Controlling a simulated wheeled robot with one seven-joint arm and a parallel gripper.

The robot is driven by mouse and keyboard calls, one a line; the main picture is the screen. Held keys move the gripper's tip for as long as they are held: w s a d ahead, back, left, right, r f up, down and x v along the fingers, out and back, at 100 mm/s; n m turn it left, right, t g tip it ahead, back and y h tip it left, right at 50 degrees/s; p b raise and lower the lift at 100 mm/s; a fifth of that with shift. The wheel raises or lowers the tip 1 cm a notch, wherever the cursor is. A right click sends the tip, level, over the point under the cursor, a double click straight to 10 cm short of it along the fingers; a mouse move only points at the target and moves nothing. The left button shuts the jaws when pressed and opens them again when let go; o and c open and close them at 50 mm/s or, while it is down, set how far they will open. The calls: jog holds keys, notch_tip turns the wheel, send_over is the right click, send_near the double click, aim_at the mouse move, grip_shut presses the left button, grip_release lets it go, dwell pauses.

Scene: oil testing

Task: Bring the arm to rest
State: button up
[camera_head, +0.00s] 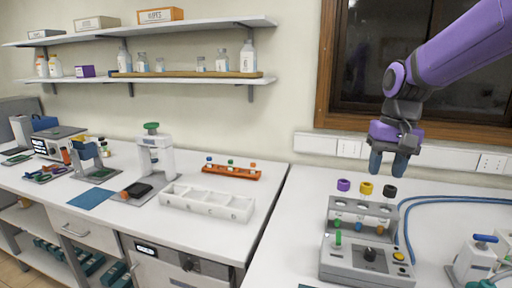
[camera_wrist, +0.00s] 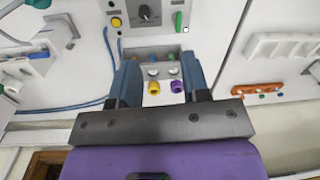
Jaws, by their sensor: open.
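My gripper (camera_head: 388,162) hangs from the purple arm at the right of the head view, with its blue fingers pointing down. It is above the back of the right bench, over the row of purple cap (camera_head: 343,185), yellow cap (camera_head: 366,188) and black cap (camera_head: 390,191). In the wrist view my gripper (camera_wrist: 160,75) has its two fingers apart with nothing held between them. The yellow cap (camera_wrist: 154,88) and the purple cap (camera_wrist: 177,86) show between the fingers there. The black cap is not clear in the wrist view.
A grey testing device (camera_head: 368,262) with a tube rack, knob and buttons stands below the gripper. A blue hose (camera_head: 440,199) runs to its right. A white tray (camera_head: 207,202) and an orange rack (camera_head: 231,172) are on the left bench. The wall and window frame (camera_head: 322,75) are behind.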

jog(key=s+d+r+n+t, duration=0.1)
jog(key=s+t, duration=0.1)
jog(key=s, duration=0.8)
jog(key=s+d+r+t, duration=0.1)
jog(key=s+r+t, duration=0.1)
jog(key=s, duration=0.8)
jog(key=shift+s+d+r+n+t+h, duration=0.15)
jog(key=shift+s+r+n+t+h, duration=0.2)
jog(key=shift+t, duration=0.35)
